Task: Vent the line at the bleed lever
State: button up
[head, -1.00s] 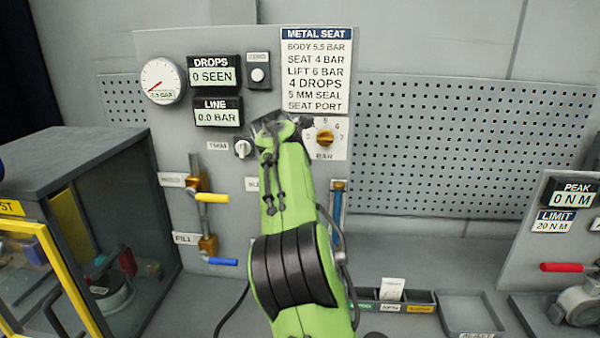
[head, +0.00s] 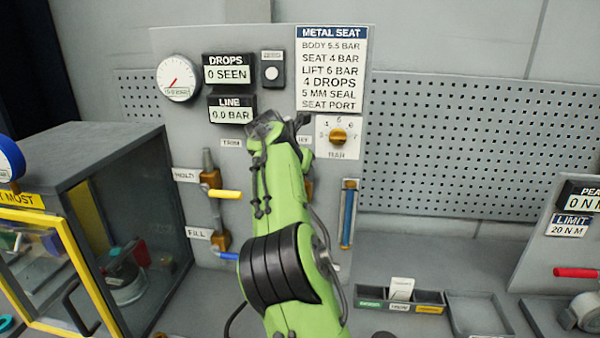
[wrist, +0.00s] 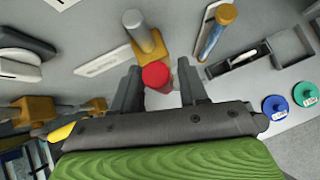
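The red-ended lever (wrist: 155,75) shows end-on in the wrist view, on a brass valve body (wrist: 146,42) with a label beside it that I cannot read. My gripper (wrist: 160,88) is open, with one dark finger on each side of the red handle and a visible gap on both sides. In the head view my gripper (head: 278,128) is in front of the panel, and my green arm hides the red lever. The line display (head: 231,109) reads 0.0 BAR. The round gauge (head: 178,78) has its needle at the lower left.
A yellow lever (head: 225,194) and a blue lever (head: 228,256) are on the panel left of my arm. A blue tube (head: 348,215) is to the right. A glass-fronted cabinet (head: 110,220) stands left. Small bins (head: 400,300) and a tray (head: 478,315) lie on the bench.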

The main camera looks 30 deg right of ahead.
jog(key=p+v, duration=0.1)
jog(key=v, duration=1.4)
jog(key=shift+s+a+r, duration=0.2)
jog(key=shift+r, duration=0.05)
jog(key=s+f+m+y, duration=0.6)
jog(key=s+f+m, duration=0.1)
jog(key=s+m, duration=0.45)
jog(key=s+a+f+m, duration=0.3)
jog(key=s+f+m, duration=0.1)
jog(key=s+f, duration=0.1)
jog(key=s+a+f+m+b, duration=0.1)
jog(key=s+a+f+m, duration=0.2)
jog(key=s+f+m, duration=0.2)
jog(key=s+a+f+m+y, duration=0.1)
jog(key=s+a+f+m, duration=0.2)
jog(key=s, duration=0.6)
jog(key=shift+a+f+m, duration=0.2)
jog(key=shift+f+m, duration=0.35)
jog(key=shift+a+f+m, duration=0.15)
jog(key=shift+f+m, duration=0.35)
jog(key=shift+f, duration=0.05)
